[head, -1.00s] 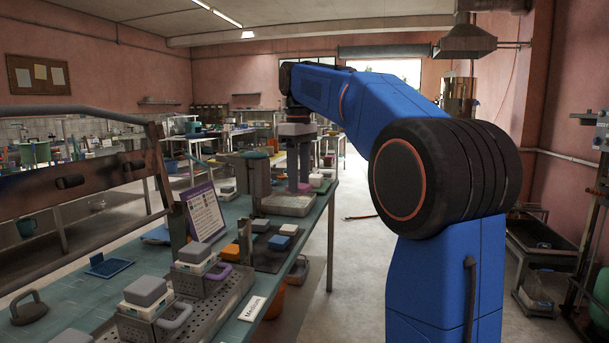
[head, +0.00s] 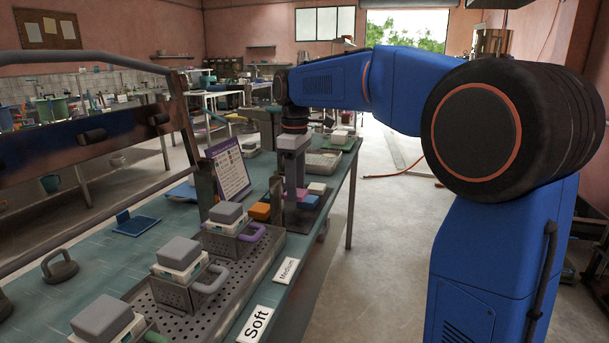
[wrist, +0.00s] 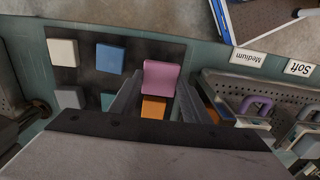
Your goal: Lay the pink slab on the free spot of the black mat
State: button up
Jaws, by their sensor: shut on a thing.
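My gripper (head: 291,190) is shut on the pink slab (wrist: 161,80), which sits between the two fingers in the wrist view. The slab is over the black mat (wrist: 190,52); I cannot tell whether it touches it. An orange slab (wrist: 153,108) lies just beside it, partly hidden by my gripper. A white slab (wrist: 63,52), a blue slab (wrist: 110,58), a grey slab (wrist: 70,98) and a teal slab (wrist: 107,101) lie to the left on the mat. In the head view, my fingers hide part of the mat, near the orange slab (head: 260,211).
A perforated metal tray (head: 215,285) with lidded press boxes stands close in front of the mat. A purple-framed sign (head: 229,170) stands at the left. A pale tray (head: 322,162) lies farther back. "Medium" (head: 286,270) and "Soft" (head: 257,323) labels lie along the bench edge.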

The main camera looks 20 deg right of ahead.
send_over(296, 221)
jog(key=shift+f, duration=3.2)
jog(key=shift+f, duration=0.55)
jog(key=o, duration=1.1)
notch_tip(296, 221, up, 17)
jog(key=shift+r, duration=0.2)
